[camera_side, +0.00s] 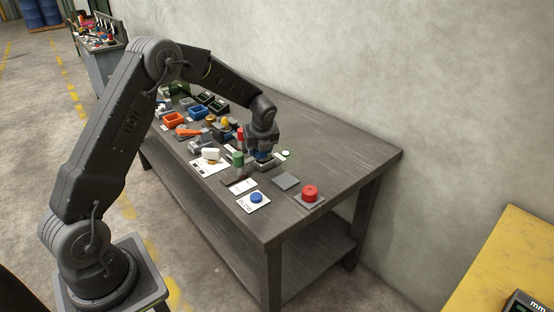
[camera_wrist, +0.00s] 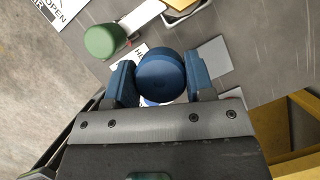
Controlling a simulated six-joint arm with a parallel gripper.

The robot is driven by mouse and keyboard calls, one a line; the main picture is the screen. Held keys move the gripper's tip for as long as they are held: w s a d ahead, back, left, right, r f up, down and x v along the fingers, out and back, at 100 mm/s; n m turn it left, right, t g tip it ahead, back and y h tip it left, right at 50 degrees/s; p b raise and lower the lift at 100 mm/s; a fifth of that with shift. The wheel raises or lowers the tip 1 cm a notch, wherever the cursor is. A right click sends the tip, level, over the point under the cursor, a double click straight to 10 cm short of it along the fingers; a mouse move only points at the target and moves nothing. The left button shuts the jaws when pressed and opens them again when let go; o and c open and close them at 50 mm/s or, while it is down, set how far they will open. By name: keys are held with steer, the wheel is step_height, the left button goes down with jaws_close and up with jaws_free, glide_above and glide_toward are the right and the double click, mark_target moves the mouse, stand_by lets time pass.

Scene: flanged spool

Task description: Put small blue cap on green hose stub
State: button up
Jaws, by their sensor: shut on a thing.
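My gripper (camera_side: 264,157) is over the right half of the table. In the wrist view, its two blue-padded fingers (camera_wrist: 160,82) are shut on a round dark blue cap (camera_wrist: 161,74), one finger at each side. A green round-ended stub (camera_wrist: 103,41) is up and left of the cap in the wrist view, apart from it. In the side view, the green stub (camera_side: 238,160) stands just left of my gripper. The cap's underside is hidden, and I cannot tell its height above the table.
A blue button (camera_side: 257,198) on a white card and a red button (camera_side: 309,191) on a grey base are near the front. A grey square plate (camera_side: 286,181) lies between them and my gripper. Bins and several small parts crowd the left. The right end (camera_side: 350,165) is clear.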

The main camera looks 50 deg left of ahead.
steer(key=s+a+r+n+g, duration=0.2)
steer(key=s+a+r+n, duration=0.15)
steer(key=a+r, duration=0.85)
steer(key=shift+n+y, duration=0.3)
steer(key=shift+n, duration=0.15)
steer(key=w+d+f, duration=0.2)
steer(key=w, duration=0.1)
steer(key=w+d+f, duration=0.2)
steer(key=w, duration=0.1)
steer(key=w+d+f, duration=0.2)
steer(key=w, duration=0.1)
steer(key=shift+f, duration=0.1)
steer(key=shift+d+f, duration=0.1)
steer(key=shift+f, duration=1.85)
steer(key=shift+f, duration=0.6)
steer(key=o, duration=0.9)
